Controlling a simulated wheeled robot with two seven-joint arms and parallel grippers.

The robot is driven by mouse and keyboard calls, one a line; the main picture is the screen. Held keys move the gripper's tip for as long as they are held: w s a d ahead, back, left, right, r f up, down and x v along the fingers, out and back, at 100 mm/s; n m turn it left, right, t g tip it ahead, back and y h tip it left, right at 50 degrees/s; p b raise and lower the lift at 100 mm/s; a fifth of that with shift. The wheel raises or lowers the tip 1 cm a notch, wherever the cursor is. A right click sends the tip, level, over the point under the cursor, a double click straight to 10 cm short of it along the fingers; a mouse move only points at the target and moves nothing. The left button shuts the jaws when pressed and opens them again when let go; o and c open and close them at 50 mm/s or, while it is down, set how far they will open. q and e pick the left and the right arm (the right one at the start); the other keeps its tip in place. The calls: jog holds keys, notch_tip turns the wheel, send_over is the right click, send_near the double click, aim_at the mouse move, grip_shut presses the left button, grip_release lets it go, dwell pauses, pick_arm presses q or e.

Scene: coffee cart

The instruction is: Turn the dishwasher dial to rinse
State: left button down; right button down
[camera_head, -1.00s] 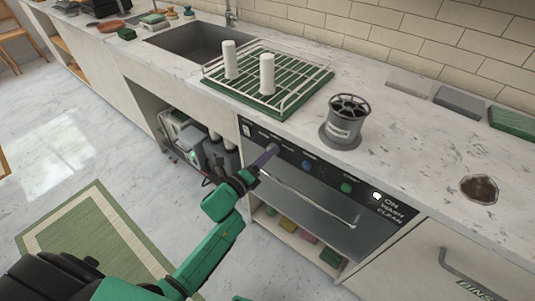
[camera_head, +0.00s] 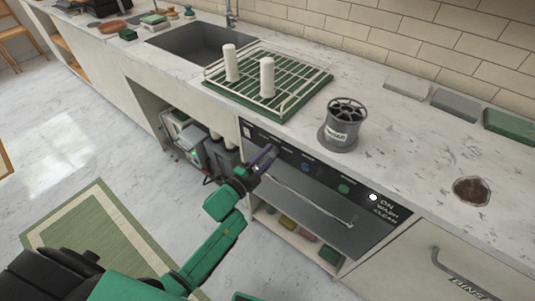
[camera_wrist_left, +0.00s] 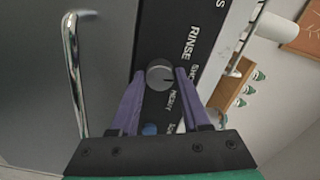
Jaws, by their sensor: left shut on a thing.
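The dishwasher (camera_head: 312,190) has a black control strip below the counter edge. Its small grey round dial (camera_wrist_left: 160,75) shows in the left wrist view, with a dark mark that seems to point right. The word RINSE (camera_wrist_left: 187,40) is on the strip beyond the dial, and READY (camera_wrist_left: 173,101) is nearer the gripper. My left gripper (camera_wrist_left: 160,80) has its purple fingers on both sides of the dial and is shut on it. In the head view the left gripper (camera_head: 269,154) reaches the strip's left part, and its fingers mostly hide the dial. My right gripper is not in view.
A blue button (camera_head: 304,167), a green button (camera_head: 343,188) and a white light (camera_head: 373,197) sit along the strip. The dishwasher's bar handle (camera_wrist_left: 75,70) runs close beside the left gripper.

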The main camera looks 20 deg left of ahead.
pick_arm(q)
jog(key=n+p, duration=0.1)
jog(key=n, duration=0.4)
jog(key=shift+n+p, duration=0.3)
jog(key=shift+p, duration=0.1)
jog(key=n+p, duration=0.1)
jog(key=n, duration=0.4)
jog(key=shift+f, duration=0.1)
jog(key=shift+c, duration=1.9)
grip_release()
jog(key=shift+s, duration=0.1)
jog(key=v, duration=1.4)
jog(key=shift+s, duration=0.2)
